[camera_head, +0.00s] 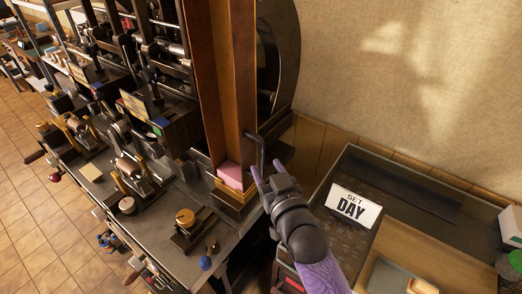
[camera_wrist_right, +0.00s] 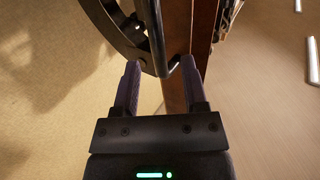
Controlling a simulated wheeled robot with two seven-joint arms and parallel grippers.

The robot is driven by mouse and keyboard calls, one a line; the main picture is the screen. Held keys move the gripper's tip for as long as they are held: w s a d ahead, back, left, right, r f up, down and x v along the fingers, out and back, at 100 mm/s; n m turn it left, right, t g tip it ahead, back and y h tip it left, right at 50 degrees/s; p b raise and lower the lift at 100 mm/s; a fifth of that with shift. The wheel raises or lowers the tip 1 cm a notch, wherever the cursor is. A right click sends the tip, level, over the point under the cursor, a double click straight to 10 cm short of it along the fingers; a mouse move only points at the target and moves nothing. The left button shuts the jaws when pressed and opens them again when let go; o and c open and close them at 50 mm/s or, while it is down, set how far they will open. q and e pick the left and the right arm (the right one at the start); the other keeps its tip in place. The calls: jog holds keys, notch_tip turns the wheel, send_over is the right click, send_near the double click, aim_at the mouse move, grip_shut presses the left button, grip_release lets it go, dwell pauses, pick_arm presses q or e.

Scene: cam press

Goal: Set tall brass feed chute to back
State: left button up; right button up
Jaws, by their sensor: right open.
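The tall brass feed chute (camera_head: 236,85) stands upright at the right end of the press bench, brown and open-fronted, with a pink stack (camera_head: 231,176) at its foot. A dark bent lever (camera_head: 261,150) sticks out from the chute's right side near its base. My right gripper (camera_head: 266,168) is open just below and in front of this lever. In the right wrist view, a dark rod (camera_wrist_right: 156,35) reaches down between the two fingertips of my gripper (camera_wrist_right: 160,68); contact cannot be told. The chute (camera_wrist_right: 178,92) shows behind them. My left gripper is not in view.
A dark wheel (camera_head: 278,55) stands behind the chute by the wall. The bench (camera_head: 150,228) at left holds a brass dial (camera_head: 186,216), small presses and knobs.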

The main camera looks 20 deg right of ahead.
aim_at(263, 159)
jog(key=shift+w+a, duration=0.1)
jog(key=shift+w, duration=2.25)
grip_shut()
